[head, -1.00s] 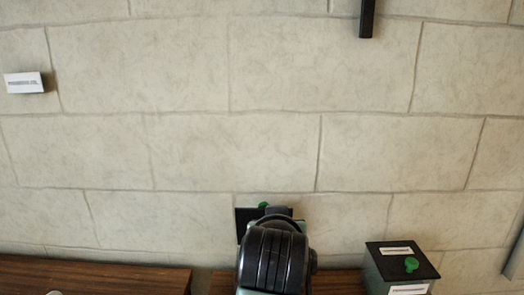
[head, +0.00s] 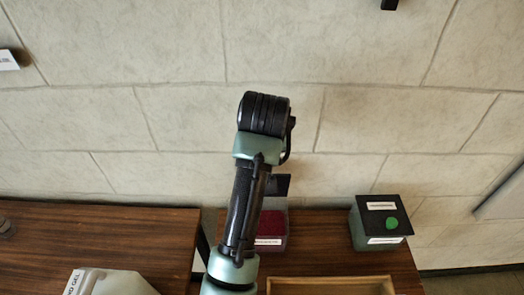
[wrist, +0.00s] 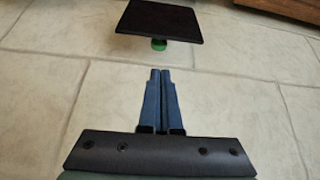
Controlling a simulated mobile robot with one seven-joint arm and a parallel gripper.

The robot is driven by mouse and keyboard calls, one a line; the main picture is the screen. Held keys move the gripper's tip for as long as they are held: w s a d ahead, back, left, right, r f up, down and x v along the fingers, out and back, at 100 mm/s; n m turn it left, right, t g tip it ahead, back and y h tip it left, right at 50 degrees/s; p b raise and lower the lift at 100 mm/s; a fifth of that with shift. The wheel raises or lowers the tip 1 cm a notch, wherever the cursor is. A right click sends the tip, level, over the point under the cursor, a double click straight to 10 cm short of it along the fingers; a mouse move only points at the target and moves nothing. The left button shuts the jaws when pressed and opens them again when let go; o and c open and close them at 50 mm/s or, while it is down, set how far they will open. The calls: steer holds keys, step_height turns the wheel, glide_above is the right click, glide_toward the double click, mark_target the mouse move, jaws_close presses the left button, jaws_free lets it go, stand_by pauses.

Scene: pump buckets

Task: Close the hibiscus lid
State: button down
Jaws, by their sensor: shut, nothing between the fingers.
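A clear bucket (head: 272,224) with dark red contents and a white label, too small to read for certain, stands on the wooden table, partly behind my arm. Its black lid (head: 281,186) stands raised at the back of the bucket. In the wrist view a black lid (wrist: 160,20) with a green knob (wrist: 158,44) is ahead of my gripper, in front of the stone wall. My gripper (wrist: 160,72) is shut and empty, its blue fingers pointing toward the knob with a gap between them. In the head view my arm hides the fingers.
A second bucket (head: 370,231) with a closed black lid and green knob stands to the right. A wooden tray (head: 331,286) lies at the front of the table. A pale container (head: 115,283) stands at lower left. The stone wall (head: 180,130) rises close behind the tables.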

steer(key=x, duration=0.7)
steer(key=shift+w+f, duration=0.25)
steer(key=shift+f, duration=0.1)
steer(key=shift+d, duration=0.1)
